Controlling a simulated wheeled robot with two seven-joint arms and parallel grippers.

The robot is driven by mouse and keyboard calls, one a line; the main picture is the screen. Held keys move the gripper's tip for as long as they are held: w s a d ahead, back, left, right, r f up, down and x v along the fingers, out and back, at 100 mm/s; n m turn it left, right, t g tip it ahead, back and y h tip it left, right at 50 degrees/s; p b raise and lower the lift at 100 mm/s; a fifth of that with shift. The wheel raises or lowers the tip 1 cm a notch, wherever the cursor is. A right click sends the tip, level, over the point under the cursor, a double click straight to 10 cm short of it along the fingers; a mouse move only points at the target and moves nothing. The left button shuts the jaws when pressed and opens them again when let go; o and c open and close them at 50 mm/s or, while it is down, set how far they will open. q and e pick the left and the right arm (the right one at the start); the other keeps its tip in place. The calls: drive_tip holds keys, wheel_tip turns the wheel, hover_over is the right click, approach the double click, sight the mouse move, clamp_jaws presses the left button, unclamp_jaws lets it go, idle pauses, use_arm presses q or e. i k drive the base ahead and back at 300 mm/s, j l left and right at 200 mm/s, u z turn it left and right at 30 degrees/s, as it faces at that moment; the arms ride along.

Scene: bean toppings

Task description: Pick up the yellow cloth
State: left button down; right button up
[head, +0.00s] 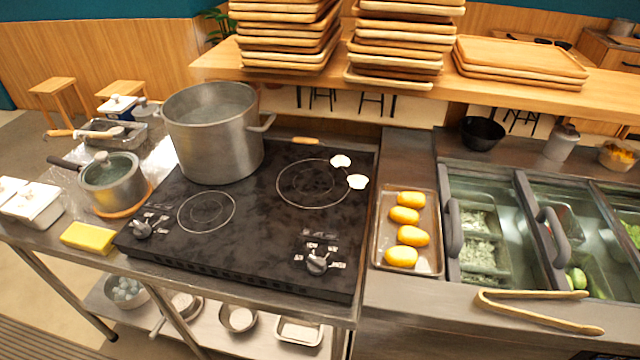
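The yellow cloth (89,237) is a small, thick, folded rectangle in the head view. It lies flat on the steel counter near its front edge, left of the black stove. Nothing covers it. Neither of my grippers shows in the head view.
A lidded saucepan (112,182) stands just behind the cloth, with white containers (35,203) to its left. The black stove (255,232), bearing a large pot (212,135), lies to the right. A tray (431,201) holds several yellow items. Wooden tongs (538,314) lie at the front right.

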sight(81, 236)
drive_tip(key=u, duration=1.5)
